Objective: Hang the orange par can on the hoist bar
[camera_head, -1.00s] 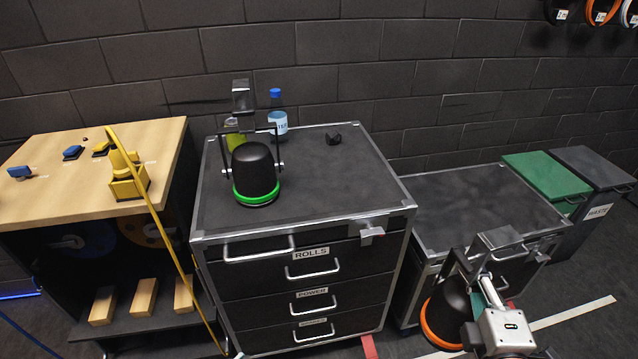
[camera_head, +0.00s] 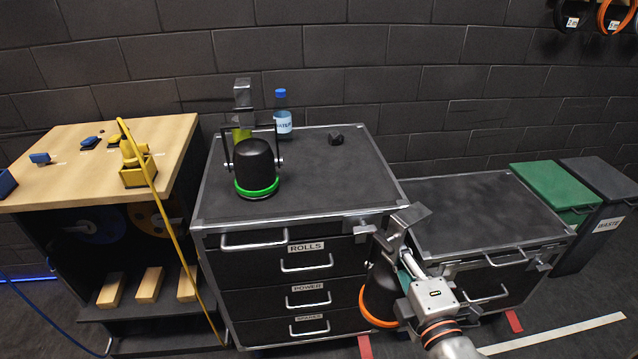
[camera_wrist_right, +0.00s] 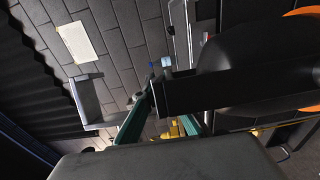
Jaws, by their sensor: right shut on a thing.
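The orange par can (camera_head: 381,292) is a black can with an orange rim, a dark yoke and a grey hook clamp on top. It hangs in front of the drawer case in the head view. My right gripper (camera_head: 407,264) is shut on its yoke, holding it clear of the floor. In the right wrist view the can (camera_wrist_right: 245,65) fills the upper right, with its dark yoke bar running between the teal fingers (camera_wrist_right: 160,120). The hoist bar cannot be made out in either view. My left gripper is not in view.
A similar can with a green rim (camera_head: 255,167) stands on the drawer case (camera_head: 320,194), near a water bottle (camera_head: 283,115). A lower case (camera_head: 480,215) and bins (camera_head: 555,187) are at right. A wooden bench (camera_head: 60,185) with a yellow cable is at left.

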